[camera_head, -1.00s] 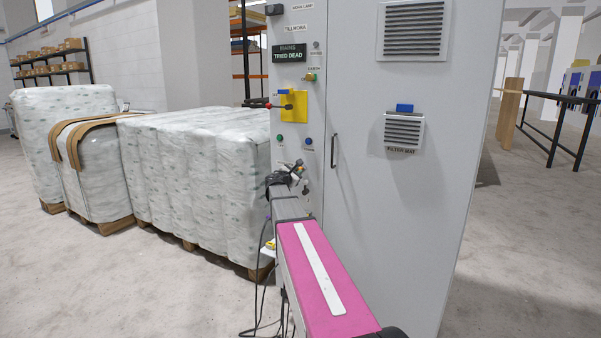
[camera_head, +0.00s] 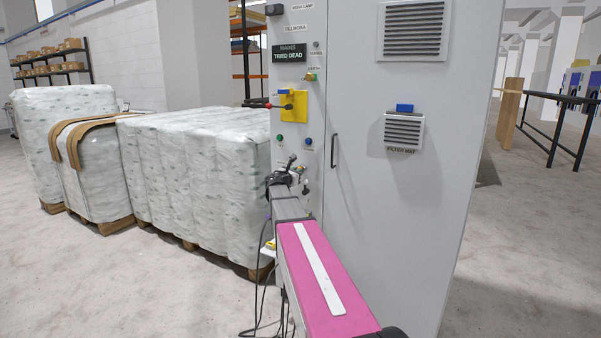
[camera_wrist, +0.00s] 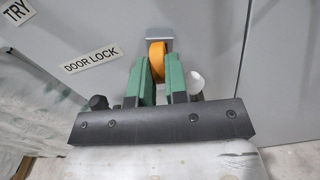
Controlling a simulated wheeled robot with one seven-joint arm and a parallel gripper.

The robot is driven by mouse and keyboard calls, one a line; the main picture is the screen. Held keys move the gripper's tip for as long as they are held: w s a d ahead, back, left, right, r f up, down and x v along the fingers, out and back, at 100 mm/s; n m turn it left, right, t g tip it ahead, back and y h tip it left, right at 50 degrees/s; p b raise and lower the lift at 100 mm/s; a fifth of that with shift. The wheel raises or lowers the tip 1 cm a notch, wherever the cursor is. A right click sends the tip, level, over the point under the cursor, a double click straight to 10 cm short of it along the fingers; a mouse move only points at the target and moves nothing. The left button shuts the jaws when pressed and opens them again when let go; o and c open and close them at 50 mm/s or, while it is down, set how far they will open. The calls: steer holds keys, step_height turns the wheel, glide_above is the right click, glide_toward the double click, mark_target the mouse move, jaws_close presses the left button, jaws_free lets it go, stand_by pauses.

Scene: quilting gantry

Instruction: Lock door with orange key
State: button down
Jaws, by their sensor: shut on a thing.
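The orange key (camera_wrist: 157,57) sits at a grey metal lock plate (camera_wrist: 157,34) on the grey cabinet door side. A white "DOOR LOCK" label (camera_wrist: 91,60) is to the left of it. My gripper (camera_wrist: 158,72) has green finger pads shut on the key's head, one pad on each side. How deep the key sits in the lock is hidden. In the head view my gripper (camera_head: 291,170) is at the cabinet's narrow front panel, below the green and blue buttons. The key cannot be made out there.
The grey cabinet (camera_head: 400,210) has a door handle (camera_head: 333,150) right of my gripper. A yellow switch plate with a red-tipped lever (camera_head: 294,107) is above. Wrapped pallets (camera_head: 190,180) stand close on the left. Open floor lies on the right.

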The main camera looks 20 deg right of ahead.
steer(key=n, duration=0.2)
steer(key=shift+n, duration=0.4)
steer(key=c, duration=1.1)
jaws_free()
steer(key=shift+o, duration=0.2)
steer(key=shift+s, duration=0.1)
steer(key=v, duration=1)
steer(key=shift+s+a, duration=0.25)
steer(key=shift+a, duration=0.05)
